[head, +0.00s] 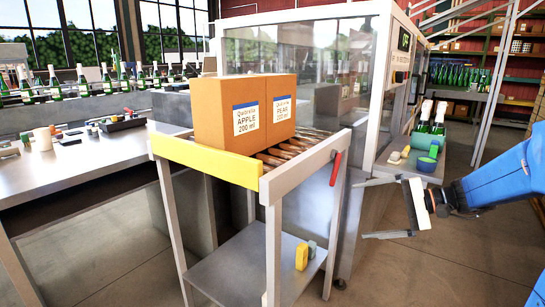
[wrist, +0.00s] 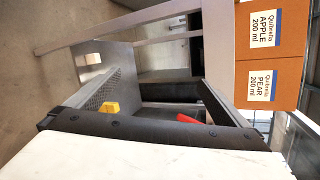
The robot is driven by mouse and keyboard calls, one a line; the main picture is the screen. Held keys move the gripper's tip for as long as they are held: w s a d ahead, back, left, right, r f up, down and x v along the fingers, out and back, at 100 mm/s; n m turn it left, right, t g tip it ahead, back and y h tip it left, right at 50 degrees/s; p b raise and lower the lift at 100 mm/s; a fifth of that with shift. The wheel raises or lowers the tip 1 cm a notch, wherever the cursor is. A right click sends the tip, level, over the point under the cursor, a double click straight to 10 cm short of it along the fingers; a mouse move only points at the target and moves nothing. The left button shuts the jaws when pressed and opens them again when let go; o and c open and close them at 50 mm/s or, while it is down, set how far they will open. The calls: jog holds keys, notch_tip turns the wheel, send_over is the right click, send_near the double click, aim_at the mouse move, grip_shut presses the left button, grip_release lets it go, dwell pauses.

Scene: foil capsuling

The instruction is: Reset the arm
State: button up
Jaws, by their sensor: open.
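My gripper (head: 375,209) is at the right of the head view, at the end of my blue arm. Its two fingers are spread wide with nothing between them. It is in open air to the right of the roller stand and apart from it. In the wrist view my gripper (wrist: 165,92) shows its two dark fingers apart, with the stand's lower shelf seen beyond them.
Two cardboard boxes, apple (head: 233,113) and pear (head: 281,103), stand on the roller stand (head: 205,159). A red handle (head: 335,168) sticks out at its right. A yellow item (head: 301,256) is on its lower shelf. Bottles (head: 432,117) stand on a side table behind my gripper.

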jog(key=s+a+f+n+g+h, duration=0.2)
jog(key=s+a+f+h, duration=0.1)
jog(key=s, duration=0.5)
jog(key=s+a+f+n+g+h, duration=0.1)
jog(key=s+a+f+n+h, duration=0.15)
jog(key=s, duration=0.55)
jog(key=s+d+f+n+t+h, duration=0.2)
jog(key=s+d+n+h, duration=0.2)
jog(key=s+d+h, duration=0.3)
jog(key=shift+s+f, duration=0.3)
jog(key=shift+s, duration=1.3)
